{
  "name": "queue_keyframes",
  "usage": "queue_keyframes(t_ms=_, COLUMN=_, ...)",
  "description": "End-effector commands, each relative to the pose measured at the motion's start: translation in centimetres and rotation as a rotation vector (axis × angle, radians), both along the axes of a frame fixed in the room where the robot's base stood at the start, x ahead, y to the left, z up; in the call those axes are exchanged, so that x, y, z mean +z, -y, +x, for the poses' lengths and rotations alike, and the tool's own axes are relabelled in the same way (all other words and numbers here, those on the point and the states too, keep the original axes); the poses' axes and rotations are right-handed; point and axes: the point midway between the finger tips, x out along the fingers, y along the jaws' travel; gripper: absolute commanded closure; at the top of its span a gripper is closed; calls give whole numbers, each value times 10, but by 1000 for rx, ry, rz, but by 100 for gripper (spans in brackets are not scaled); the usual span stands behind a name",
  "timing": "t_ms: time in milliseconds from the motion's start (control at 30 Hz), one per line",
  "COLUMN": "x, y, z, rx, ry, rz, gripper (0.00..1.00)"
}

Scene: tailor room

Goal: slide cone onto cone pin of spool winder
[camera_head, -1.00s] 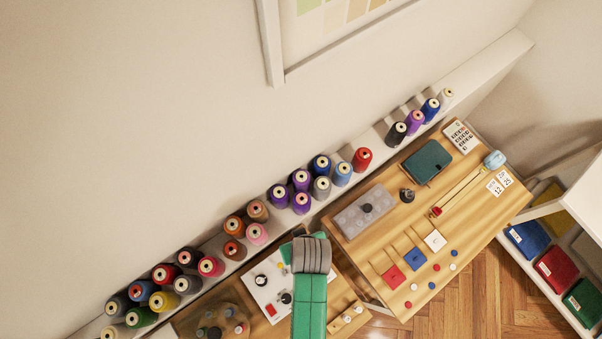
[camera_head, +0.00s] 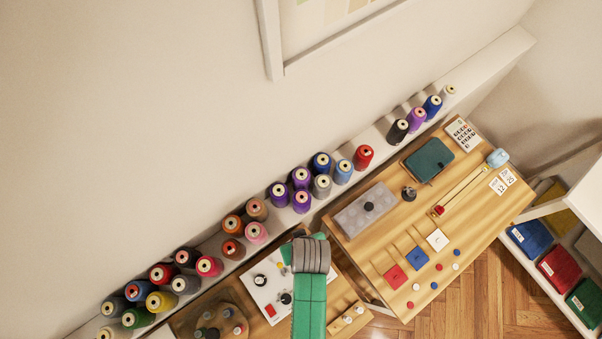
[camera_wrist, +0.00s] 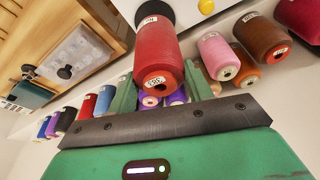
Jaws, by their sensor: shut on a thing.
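A red cone (camera_wrist: 157,50) with a numbered label on its end is between the green fingers of my gripper (camera_wrist: 158,88) in the wrist view, and the gripper is shut on it. In the head view my arm hides the held cone; only a green part of my gripper (camera_head: 287,254) shows beside the grey wrist. Below it lies a white panel with black knobs and a yellow spot, likely the spool winder (camera_head: 262,297). In the wrist view, a black round part (camera_wrist: 153,12) is beyond the cone's far end. I cannot tell whether they touch. The cone pin is not clearly visible.
Many thread cones line the wall shelf, including pink (camera_wrist: 217,55) and brown (camera_wrist: 262,40) ones near my gripper. A wooden table (camera_head: 455,225) at right holds a grey translucent box (camera_head: 352,218) and a teal case (camera_head: 428,160).

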Motion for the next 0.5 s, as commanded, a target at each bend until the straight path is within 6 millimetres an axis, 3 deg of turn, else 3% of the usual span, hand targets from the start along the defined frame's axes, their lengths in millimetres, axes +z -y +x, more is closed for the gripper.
queue_keyframes(t_ms=500, x=-19, y=0, z=0, rx=0, ry=0, rz=0, gripper=90)
